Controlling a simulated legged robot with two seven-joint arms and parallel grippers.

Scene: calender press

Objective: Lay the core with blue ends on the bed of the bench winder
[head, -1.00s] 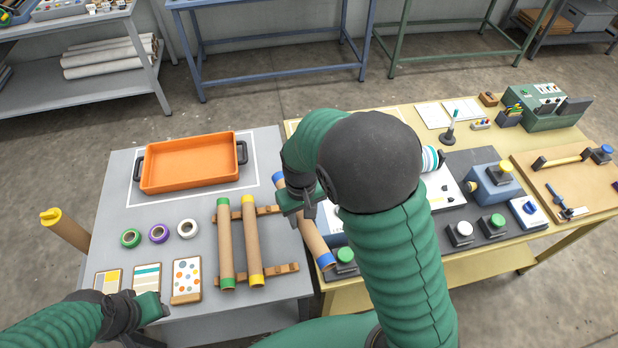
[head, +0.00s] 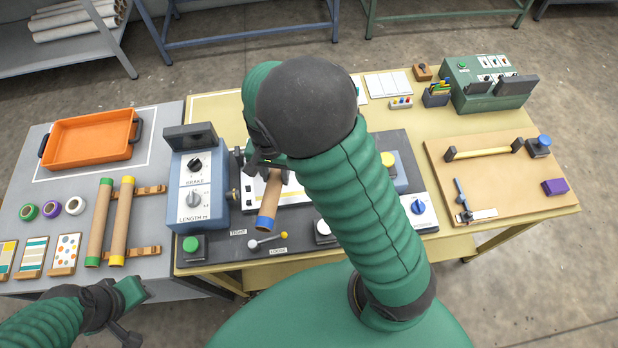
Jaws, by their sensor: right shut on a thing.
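The cardboard core with blue ends (head: 272,197) is in my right gripper (head: 268,168), over the bench winder. Its near blue end shows; its far end is hidden behind my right arm. It points towards me, tilted in the picture, and I cannot tell whether it touches the bed. The winder's pale bed (head: 295,191) shows partly behind the core, between the blue-grey housing with dials (head: 199,195) and a block with a yellow button (head: 389,160). My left gripper (head: 134,312) is at the lower left, away from the cores; its jaw opening is unclear.
Cores with green ends (head: 100,222) and yellow ends (head: 122,222) lie on a wooden rack (head: 150,190). An orange tray (head: 90,140) and tape rolls (head: 52,208) are at left. A lever (head: 267,241) stands in front of the bed. A wooden board (head: 500,190) lies at right.

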